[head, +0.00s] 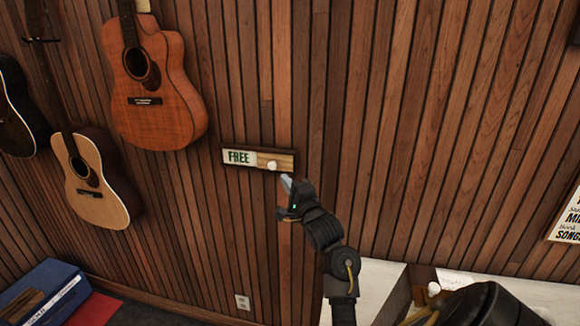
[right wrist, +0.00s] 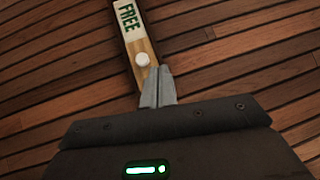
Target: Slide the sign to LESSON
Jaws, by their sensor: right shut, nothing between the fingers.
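The sign (head: 230,158) is a narrow wooden frame on the slatted wall, with a white part reading FREE in green at its left end. A wooden slider with a round white knob (head: 271,166) covers its right part. The sign (right wrist: 128,18) and knob (right wrist: 142,59) also show in the right wrist view. My right gripper (head: 286,181) is shut and empty, its fingertips just below and right of the knob. In the right wrist view the gripper (right wrist: 157,75) has its tips close to the knob; whether they touch it I cannot tell. My left gripper is not in view.
An orange-brown guitar (head: 158,95) and a pale guitar (head: 95,190) hang left of the sign. A blue box (head: 45,290) stands at the lower left. A white surface (head: 375,285) lies at the lower right. The wall right of the sign is bare up to a poster (head: 568,218).

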